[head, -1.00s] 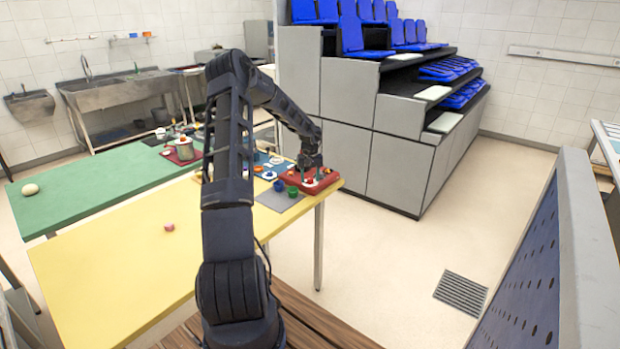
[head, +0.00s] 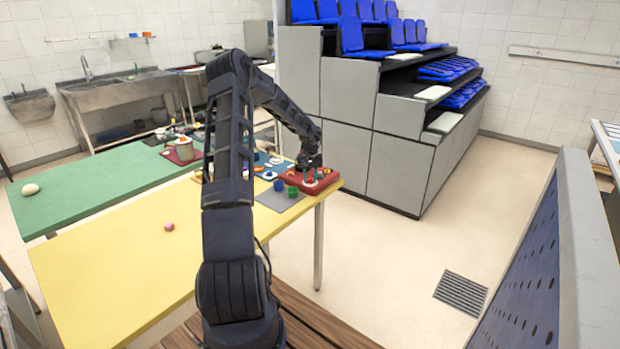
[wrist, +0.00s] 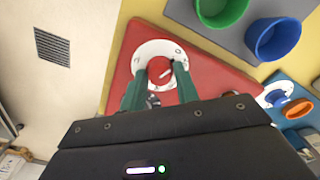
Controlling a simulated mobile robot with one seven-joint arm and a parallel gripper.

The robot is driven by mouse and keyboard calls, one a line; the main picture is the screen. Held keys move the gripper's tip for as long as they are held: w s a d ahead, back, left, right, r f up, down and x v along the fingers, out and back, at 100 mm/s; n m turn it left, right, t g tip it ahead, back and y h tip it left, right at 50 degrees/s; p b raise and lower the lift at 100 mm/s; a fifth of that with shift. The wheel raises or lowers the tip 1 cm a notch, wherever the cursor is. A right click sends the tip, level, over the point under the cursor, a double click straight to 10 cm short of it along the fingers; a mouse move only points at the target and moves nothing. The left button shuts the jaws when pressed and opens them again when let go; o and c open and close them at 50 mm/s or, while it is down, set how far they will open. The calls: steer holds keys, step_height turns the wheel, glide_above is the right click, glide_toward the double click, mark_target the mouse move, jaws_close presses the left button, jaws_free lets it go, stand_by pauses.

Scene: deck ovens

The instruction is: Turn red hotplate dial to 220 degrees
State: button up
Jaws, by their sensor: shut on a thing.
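The red hotplate (head: 327,184) stands at the far right corner of the yellow table; it fills the middle of the wrist view (wrist: 205,70). On it is a white dial plate (wrist: 150,50) with a red knob (wrist: 160,68) at its centre. My gripper (wrist: 158,78) is shut on the red knob, with its green fingers at either side of it. In the head view my gripper (head: 310,172) points down onto the hotplate. The degree marks on the dial are too small to read, and my fingers hide part of the plate.
A green cup (wrist: 222,8) and a blue cup (wrist: 275,38) stand on a grey mat (head: 270,197) beside the hotplate. A blue board (wrist: 290,92) with an orange ring piece lies nearby. A small pink object (head: 169,227) lies on the yellow table (head: 120,260), otherwise mostly clear in front.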

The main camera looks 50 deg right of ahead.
steer(key=m, duration=2)
steer(key=shift+m, duration=0.3)
steer(key=m, duration=0.6)
steer(key=shift+m, duration=0.3)
steer(key=o, duration=1)
steer(key=shift+c, duration=0.2)
steer(key=shift+r, duration=0.1)
